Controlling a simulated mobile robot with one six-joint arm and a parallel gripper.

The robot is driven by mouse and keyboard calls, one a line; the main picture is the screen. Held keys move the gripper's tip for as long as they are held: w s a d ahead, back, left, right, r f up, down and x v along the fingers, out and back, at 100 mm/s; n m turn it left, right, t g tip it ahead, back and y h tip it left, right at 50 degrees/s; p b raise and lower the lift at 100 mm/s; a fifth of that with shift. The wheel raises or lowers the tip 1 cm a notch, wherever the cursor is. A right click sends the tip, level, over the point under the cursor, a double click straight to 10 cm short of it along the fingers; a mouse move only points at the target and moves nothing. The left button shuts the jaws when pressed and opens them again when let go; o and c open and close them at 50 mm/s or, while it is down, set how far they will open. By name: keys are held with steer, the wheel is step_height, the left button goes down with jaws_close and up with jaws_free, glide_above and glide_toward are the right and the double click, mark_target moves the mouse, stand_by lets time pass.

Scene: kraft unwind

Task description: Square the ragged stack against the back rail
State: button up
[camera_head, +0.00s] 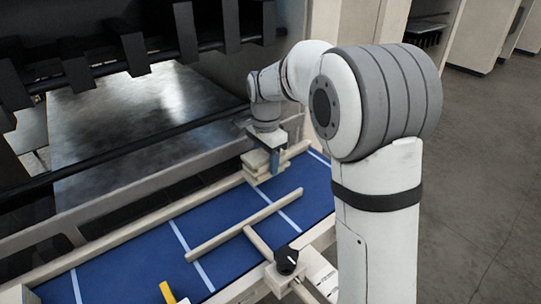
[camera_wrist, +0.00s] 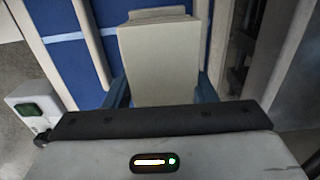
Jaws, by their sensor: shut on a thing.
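The cream stack (camera_head: 258,168) lies on the blue bed (camera_head: 235,224) at its far side, close to the beige back rail (camera_head: 130,234). In the wrist view the stack (camera_wrist: 158,62) shows a flat top sheet, with a lower layer sticking out unevenly past its far end. My gripper (camera_head: 270,162) is over the stack, and its blue fingers (camera_wrist: 163,92) are shut on the stack's two sides. The back rail (camera_wrist: 203,12) runs along the stack's right side in the wrist view. I cannot tell whether stack and rail touch. The lower layers are mostly hidden.
A beige bar (camera_head: 235,228) with a black knob (camera_head: 287,258) crosses the bed in front of the stack. A yellow piece (camera_head: 167,292) is at the near edge. Dark machine rollers and plates (camera_head: 150,60) stand behind. The bed's left part is clear.

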mark_target(267, 173)
steer(key=shift+d, duration=0.2)
steer(key=shift+w, duration=0.15)
steer(key=shift+f, duration=0.1)
steer(key=shift+f+b, duration=1.65)
steer(key=shift+f, duration=0.6)
steer(key=shift+f, duration=0.15)
steer(key=o, duration=1.1)
steer(key=shift+c, duration=0.2)
